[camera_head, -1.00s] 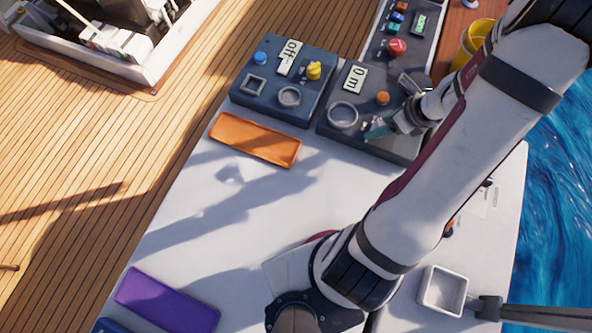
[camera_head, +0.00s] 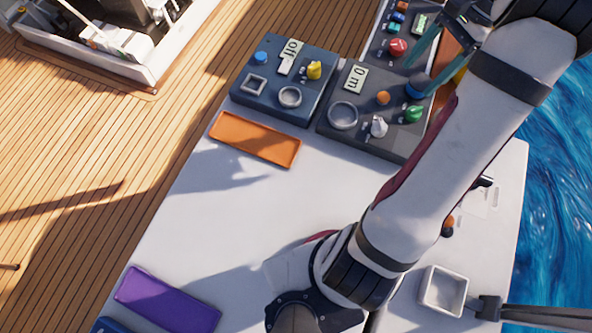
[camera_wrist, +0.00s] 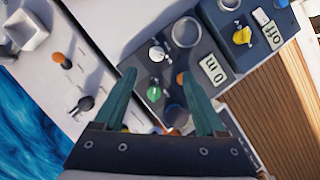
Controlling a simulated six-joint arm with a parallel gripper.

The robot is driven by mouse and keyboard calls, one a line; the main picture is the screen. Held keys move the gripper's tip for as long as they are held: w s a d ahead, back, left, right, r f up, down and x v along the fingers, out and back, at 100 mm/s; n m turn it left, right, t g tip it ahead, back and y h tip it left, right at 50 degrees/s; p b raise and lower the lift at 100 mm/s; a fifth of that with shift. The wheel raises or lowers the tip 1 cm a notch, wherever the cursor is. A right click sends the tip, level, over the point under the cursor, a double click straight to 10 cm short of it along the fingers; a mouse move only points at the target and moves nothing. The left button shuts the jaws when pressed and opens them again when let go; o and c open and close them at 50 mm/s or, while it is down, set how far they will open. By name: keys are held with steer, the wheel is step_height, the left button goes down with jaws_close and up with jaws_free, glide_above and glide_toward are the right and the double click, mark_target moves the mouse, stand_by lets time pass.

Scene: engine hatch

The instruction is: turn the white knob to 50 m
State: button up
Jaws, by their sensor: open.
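The white knob (camera_head: 378,126) sits on the dark panel (camera_head: 338,130) that bears the "0 m" label (camera_head: 355,79). It also shows in the wrist view (camera_wrist: 157,53), with the same label (camera_wrist: 212,69). My gripper (camera_head: 420,75) is raised beyond the panel's far right part, apart from the white knob. In the wrist view its two teal fingers (camera_wrist: 160,98) are spread with nothing between them but the panel below. The label reads 0 m.
A green knob (camera_head: 413,114), an orange button (camera_head: 382,97) and a round ring (camera_head: 343,116) share the panel. The left panel (camera_head: 268,108) has a yellow knob (camera_head: 314,70) and an "off" label (camera_head: 291,57).

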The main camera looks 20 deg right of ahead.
steer(key=s+a+r+n+h, duration=0.1)
steer(key=s+a+n, duration=0.15)
steer(key=a, duration=0.55)
steer(key=s+a+r+n, duration=0.1)
steer(key=a+r+n, duration=0.15)
steer(key=a, duration=0.55)
steer(key=s+a+r+n+h, duration=0.1)
steer(key=a+n, duration=0.2)
steer(key=a, duration=0.5)
steer(key=s+a+f+n, duration=0.2)
steer(key=s+a+n, duration=0.1)
steer(key=s+a, duration=0.2)
steer(key=shift+s+a+f+h, duration=0.3)
steer(key=shift+s+a+f, duration=0.1)
steer(key=shift+s, duration=0.6)
steer(key=shift+s+a+f+n, duration=0.3)
steer(key=shift+s+n, duration=0.1)
steer(key=shift+s, duration=0.15)
